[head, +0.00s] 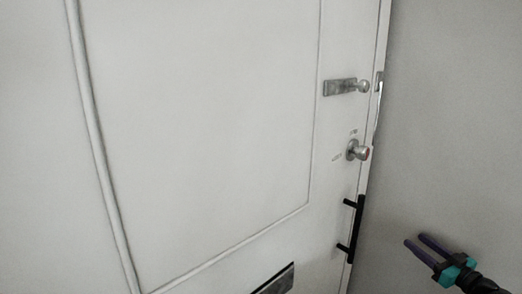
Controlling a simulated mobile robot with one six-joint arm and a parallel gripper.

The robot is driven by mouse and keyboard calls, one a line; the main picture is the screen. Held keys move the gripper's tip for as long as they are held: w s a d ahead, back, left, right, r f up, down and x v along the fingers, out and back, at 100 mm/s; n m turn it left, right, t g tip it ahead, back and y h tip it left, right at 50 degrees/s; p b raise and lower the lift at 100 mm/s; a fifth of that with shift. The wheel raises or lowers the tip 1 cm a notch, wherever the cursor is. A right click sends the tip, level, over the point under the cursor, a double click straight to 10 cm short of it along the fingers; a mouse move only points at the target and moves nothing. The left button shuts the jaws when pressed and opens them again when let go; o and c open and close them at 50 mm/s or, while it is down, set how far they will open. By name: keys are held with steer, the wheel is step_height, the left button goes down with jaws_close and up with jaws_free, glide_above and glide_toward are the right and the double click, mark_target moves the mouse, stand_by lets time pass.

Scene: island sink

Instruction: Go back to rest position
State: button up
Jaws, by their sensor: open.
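My gripper (418,248) shows at the lower right of the head view. Its two dark purple fingers point up and to the left, with a gap between them. It is open and empty. Behind the fingers are black and teal parts of my arm. The gripper is to the right of the door's black handle and appears apart from it.
A white panelled door (205,120) fills most of the view. It has a silver latch (345,87), a round knob (357,150), a black vertical handle (355,228) and a dark slot plate (274,281). A plain grey wall (455,110) is at the right.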

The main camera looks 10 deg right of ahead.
steer(key=shift+r+p, duration=0.75)
steer(key=shift+r, duration=0.4)
steer(key=shift+r+p, duration=0.5)
steer(key=shift+r, duration=0.05)
steer(key=shift+f, duration=0.1)
